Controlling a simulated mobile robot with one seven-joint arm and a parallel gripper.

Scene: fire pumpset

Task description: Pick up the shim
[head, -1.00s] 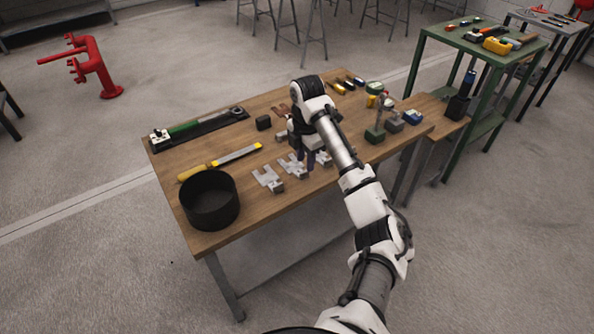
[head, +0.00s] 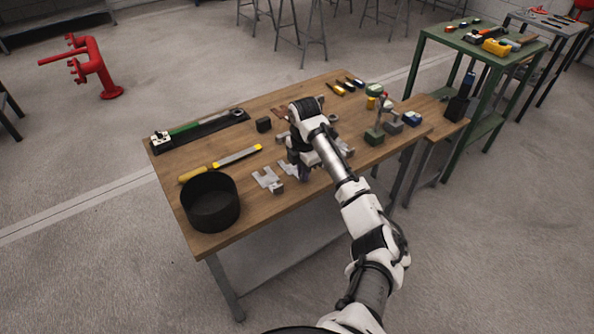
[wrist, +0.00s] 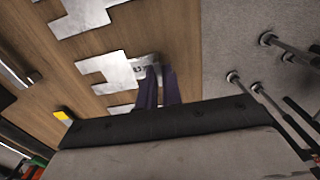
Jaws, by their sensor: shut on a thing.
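A grey, notched metal shim (head: 288,168) lies flat at the near edge of the wooden table, beside my gripper (head: 305,174) in the head view. In the wrist view the dark purple fingers of my gripper (wrist: 160,70) are closed at the end tab of this shim (wrist: 112,72). I cannot tell any gap between the shim and the table. A second similar shim (head: 267,179) lies to its left; it shows partly behind the gripper body in the wrist view (wrist: 122,108). Another shim (wrist: 88,14) lies on the other side, mostly hidden by my arm in the head view.
A black round bin (head: 210,202) stands at the table's left front corner. The wooden table (head: 235,175) has bare patches between.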

